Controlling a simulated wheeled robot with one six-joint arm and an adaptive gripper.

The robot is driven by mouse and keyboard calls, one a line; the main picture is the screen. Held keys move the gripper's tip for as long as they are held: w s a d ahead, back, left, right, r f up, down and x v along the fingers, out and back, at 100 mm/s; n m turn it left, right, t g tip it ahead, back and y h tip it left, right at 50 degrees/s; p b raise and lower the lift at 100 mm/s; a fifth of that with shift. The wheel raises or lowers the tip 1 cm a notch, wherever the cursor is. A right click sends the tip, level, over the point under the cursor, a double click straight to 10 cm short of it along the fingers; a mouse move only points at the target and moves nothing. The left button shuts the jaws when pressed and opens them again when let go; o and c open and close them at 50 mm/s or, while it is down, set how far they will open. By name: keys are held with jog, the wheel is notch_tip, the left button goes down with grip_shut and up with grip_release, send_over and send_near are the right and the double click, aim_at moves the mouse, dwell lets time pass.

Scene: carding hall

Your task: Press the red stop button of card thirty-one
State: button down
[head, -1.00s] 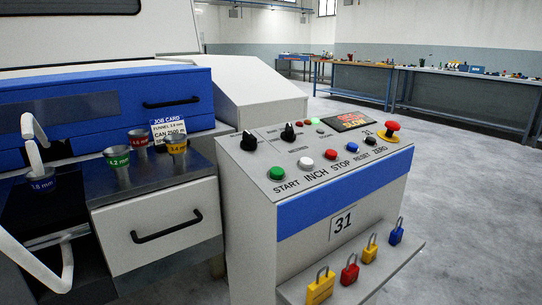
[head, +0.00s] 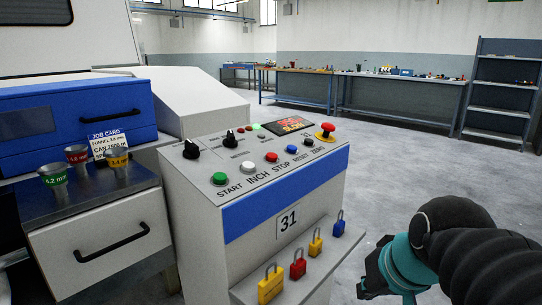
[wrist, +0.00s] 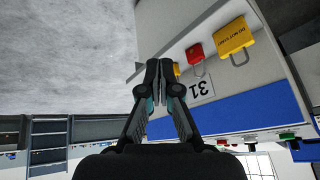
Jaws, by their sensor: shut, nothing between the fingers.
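The control panel (head: 238,187) of card thirty-one stands in the middle of the head view, with a "31" label on its front. The red stop button (head: 271,157) is on its sloped top, above the word STOP, between the white inch button (head: 247,166) and the blue reset button (head: 292,149). In the wrist view, which is upside down, my gripper (wrist: 159,66) is shut and empty, pointing past the panel's front near the padlocks. Several buttons, including a green one (wrist: 289,137), show at the lower right there. My gripper is apart from the stop button.
A red mushroom button (head: 327,128) on a yellow base sits at the panel's far right corner. Funnels (head: 118,160) stand at left. Open floor (head: 400,170) lies right of the panel.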

jog(key=w+a+r+y, duration=0.2)
jog(key=w+a+r, duration=0.1)
jog(key=w+r, duration=0.4)
jog(key=w+a+r+y, duration=0.2)
jog(key=w+a+r, duration=0.25)
jog(key=w, duration=0.35)
notch_tip(320, 180, up, 12)
jog(key=f+n+y, duration=0.1)
jog(key=n+y, duration=0.2)
jog(key=y, duration=0.2)
send_over(272, 157)
jog(key=s+d, duration=0.1)
jog(key=d, duration=0.2)
jog(key=shift+r+t, duration=0.25)
jog(key=shift+t, duration=0.15)
jog(key=shift+w+a+f+b, duration=0.25)
jog(key=shift+f+b, duration=0.55)
jog(key=shift+f, duration=0.65)
jog(key=shift+w+a+f+b, duration=0.25)
jog(key=shift+f+b, duration=0.6)
jog(key=shift+f, duration=0.55)
jog(key=shift+w+a+f+b, duration=0.25)
jog(key=shift+f+b, duration=0.55)
jog(key=shift+f, duration=0.65)
jog(key=shift+f, duration=0.15)
jog(key=shift+a+f+b, duration=0.15)
jog(key=shift+f+b, duration=0.05)
jog(key=shift+b, duration=0.15)
